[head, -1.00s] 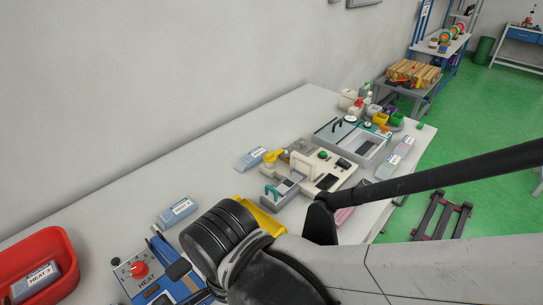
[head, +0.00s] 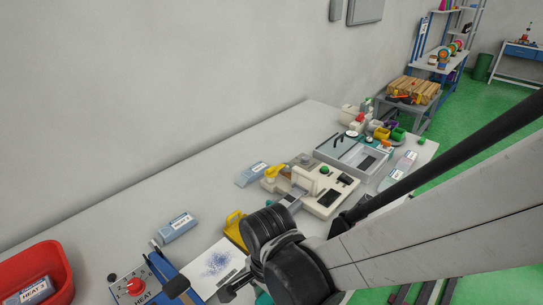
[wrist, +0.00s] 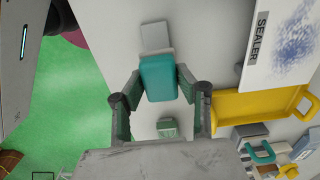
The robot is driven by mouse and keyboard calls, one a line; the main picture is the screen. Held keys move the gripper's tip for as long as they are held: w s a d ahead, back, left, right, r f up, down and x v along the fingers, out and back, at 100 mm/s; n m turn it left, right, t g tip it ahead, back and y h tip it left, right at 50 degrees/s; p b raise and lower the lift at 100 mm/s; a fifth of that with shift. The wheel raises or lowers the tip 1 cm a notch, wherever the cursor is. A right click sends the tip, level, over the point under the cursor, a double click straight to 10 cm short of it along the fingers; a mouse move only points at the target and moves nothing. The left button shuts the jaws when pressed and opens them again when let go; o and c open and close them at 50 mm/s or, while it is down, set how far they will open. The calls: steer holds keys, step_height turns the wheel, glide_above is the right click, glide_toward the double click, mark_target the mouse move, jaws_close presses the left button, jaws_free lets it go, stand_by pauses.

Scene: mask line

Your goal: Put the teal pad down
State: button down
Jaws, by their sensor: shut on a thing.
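The teal pad (wrist: 158,77) is between the two fingers of my gripper (wrist: 160,84) in the wrist view, with a finger against each side. My gripper is shut on it. A pale grey square (wrist: 156,37) shows just beyond the pad's far end; I cannot tell whether the pad touches it or hangs above it. In the head view my arm's wrist hides the fingers. A small teal patch (head: 264,299) shows at the bottom edge there, possibly the pad.
A yellow tray (wrist: 228,116) lies right of my gripper, beside a white sheet marked SEALER (wrist: 284,45). A small green block (wrist: 167,128) shows between my fingers' bases. The green floor (wrist: 50,110) lies past the table edge at left. Pale tabletop around the pad looks clear.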

mark_target(269, 304)
steer(key=shift+f, duration=1.35)
steer(key=shift+f+b, duration=0.15)
steer(key=shift+b, duration=0.2)
steer(key=c, duration=1.2)
jaws_free()
steer(key=shift+c, duration=0.2)
step_height(269, 304, up, 12)
steer(key=p, duration=0.2)
steer(key=shift+p, duration=0.3)
steer(key=w+d+r+n+t, duration=0.1)
steer(key=d+r+n+t, duration=0.2)
steer(key=d, duration=0.7)
steer(key=w+d+r+n+t, duration=0.1)
steer(key=d+r+n+t, duration=0.3)
steer(key=d+r, duration=0.4)
steer(key=d+n, duration=0.1)
steer(key=d, duration=0.2)
steer(key=shift+w+r, duration=0.2)
steer(key=shift+w, duration=0.15)
steer(key=shift+f, duration=0.2)
